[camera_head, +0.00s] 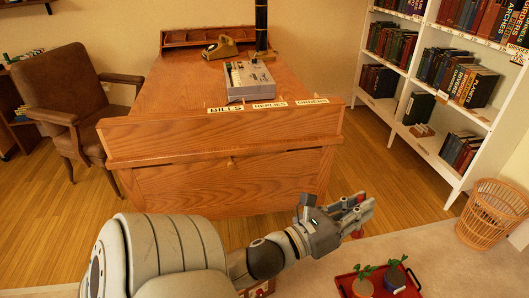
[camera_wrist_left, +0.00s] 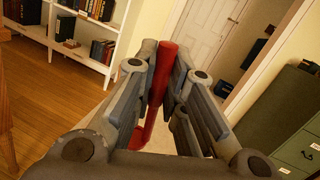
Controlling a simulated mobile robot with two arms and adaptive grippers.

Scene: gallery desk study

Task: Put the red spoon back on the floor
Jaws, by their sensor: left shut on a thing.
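My left gripper (camera_head: 358,212) is in front of the desk's right front corner, above the floor. In the left wrist view, my left gripper (camera_wrist_left: 157,85) is shut on the red spoon (camera_wrist_left: 163,70), which stands up between the fingers. Part of the spoon is hidden behind the fingers, and a red piece shows below them. In the head view, only a little red of the spoon (camera_head: 359,201) shows at the fingers. The wooden floor (camera_head: 385,185) lies around the desk, with a pale floor area in front. My right gripper is not in view.
A wooden desk (camera_head: 220,185) fills the middle. A red tray (camera_head: 350,278) with two potted plants is at the lower right. A wicker basket (camera_head: 492,215) and a white bookshelf (camera_head: 440,90) stand at the right. A brown armchair (camera_head: 65,90) is at the left.

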